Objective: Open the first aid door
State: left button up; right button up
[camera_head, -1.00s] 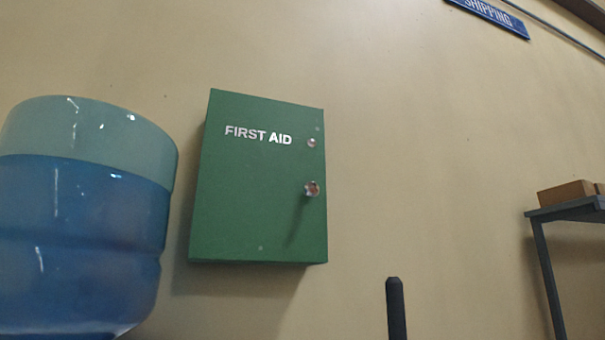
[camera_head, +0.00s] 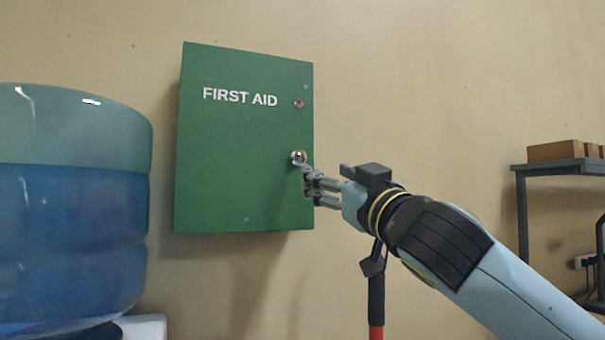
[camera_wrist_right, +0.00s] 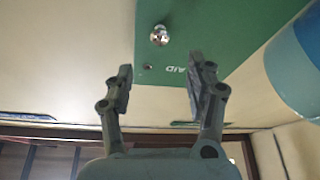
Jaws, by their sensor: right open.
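The green first aid cabinet (camera_head: 240,150) hangs on the wall with its door shut. Its shiny round knob (camera_head: 298,157) is on the right side of the door, below a small lock (camera_head: 299,104). My right gripper (camera_head: 308,180) is at the door's right edge, just below and beside the knob in the head view. In the right wrist view, the open fingers (camera_wrist_right: 160,85) point toward the cabinet (camera_wrist_right: 225,35), and the knob (camera_wrist_right: 159,36) lies beyond the fingertips, between their lines. Nothing is between the fingers. My left gripper is not in view.
A large blue water bottle (camera_head: 70,220) stands left of the cabinet, close to it. A grey shelf (camera_head: 560,168) with cardboard boxes (camera_head: 556,151) is at the right. A dark and red upright handle (camera_head: 376,300) stands below my right arm. The wall right of the cabinet is bare.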

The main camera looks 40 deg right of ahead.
aim_at(300, 157)
jog(key=p+x, duration=0.4)
jog(key=x, duration=0.6)
jog(key=shift+s+r, duration=0.15)
jog(key=shift+w, duration=0.45)
jog(key=shift+c, duration=0.2)
grip_shut()
